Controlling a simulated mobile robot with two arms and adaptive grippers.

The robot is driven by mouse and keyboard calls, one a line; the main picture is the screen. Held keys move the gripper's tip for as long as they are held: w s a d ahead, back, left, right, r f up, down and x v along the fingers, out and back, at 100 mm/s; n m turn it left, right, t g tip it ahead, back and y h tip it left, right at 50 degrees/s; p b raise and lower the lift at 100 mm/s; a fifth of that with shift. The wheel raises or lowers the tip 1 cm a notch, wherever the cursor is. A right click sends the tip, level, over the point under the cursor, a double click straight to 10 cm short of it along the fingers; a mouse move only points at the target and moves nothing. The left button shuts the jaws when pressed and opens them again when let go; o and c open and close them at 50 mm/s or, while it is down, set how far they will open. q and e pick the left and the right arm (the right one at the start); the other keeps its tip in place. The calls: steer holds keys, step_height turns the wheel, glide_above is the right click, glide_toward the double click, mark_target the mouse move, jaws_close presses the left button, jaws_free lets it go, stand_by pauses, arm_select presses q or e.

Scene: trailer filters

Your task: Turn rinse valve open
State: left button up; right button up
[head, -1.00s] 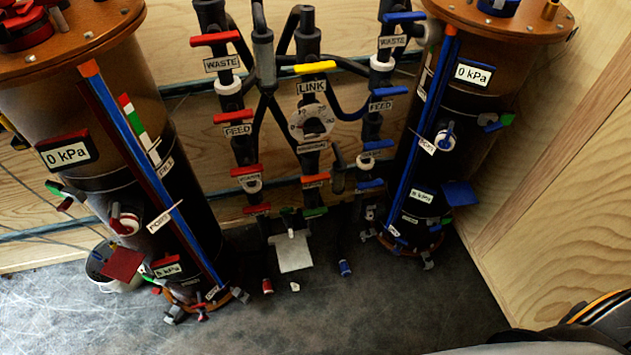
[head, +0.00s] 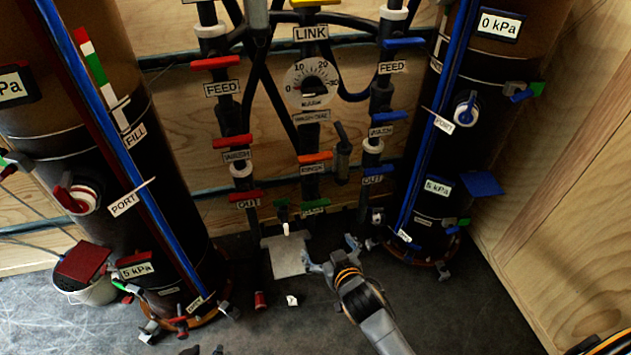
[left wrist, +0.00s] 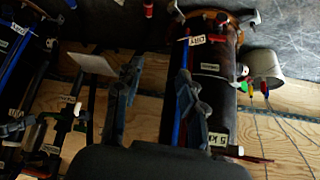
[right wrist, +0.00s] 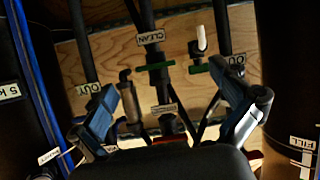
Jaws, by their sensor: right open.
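The rinse valve has an orange handle (head: 315,158) lying level on the middle pipe, under the round gauge, with a small label below it. My right gripper (head: 333,255) is open and empty, below and slightly right of this handle, apart from it. In the right wrist view, the open fingers of my right gripper (right wrist: 170,112) frame the middle pipe; a small label (right wrist: 163,108) shows between them, and a reddish handle (right wrist: 172,140) is partly hidden by the gripper body. My left gripper (left wrist: 157,88) is open and empty; only dark tips show at the head view's bottom edge.
Green handles (head: 314,210) sit below the rinse valve. Red handles (head: 232,141) line the left pipe and blue handles (head: 389,117) the right pipe. Large dark cylinders (head: 75,130) flank the pipes. A grey plate (head: 287,258) stands out low in front. The wooden wall (head: 570,170) closes the right.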

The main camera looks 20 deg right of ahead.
step_height(320, 180, up, 9)
steer(key=w+m+t+b, duration=0.1)
steer(key=w+t+b, duration=0.2)
steer(key=b, duration=0.1)
steer(key=t+b, duration=0.2)
glide_toward(317, 160)
steer(key=shift+m+h, duration=0.4)
steer(key=w, duration=0.1)
steer(key=w+b, duration=0.1)
steer(key=w, duration=0.3)
steer(key=shift+w+a, duration=0.15)
steer(key=shift+a, duration=0.1)
steer(key=w+b, duration=0.1)
steer(key=w, duration=0.4)
steer(key=shift+w+b, duration=0.3)
steer(key=shift+w, duration=0.1)
arm_select(q)
steer(key=w+d+r+t+h, duration=0.1)
steer(key=w+r+t, duration=0.2)
steer(key=r, duration=0.7)
steer(key=w+d+r+t+h, duration=0.1)
steer(key=w+d+r+t, duration=0.1)
steer(key=r+t, duration=0.4)
step_height(317, 160, up, 5)
steer(key=shift+w+d+r+t+h, duration=0.15)
steer(key=shift+w+t+h, duration=0.2)
steer(key=shift+w, duration=0.55)
arm_select(e)
steer(key=shift+c, duration=0.2)
steer(key=c, duration=1)
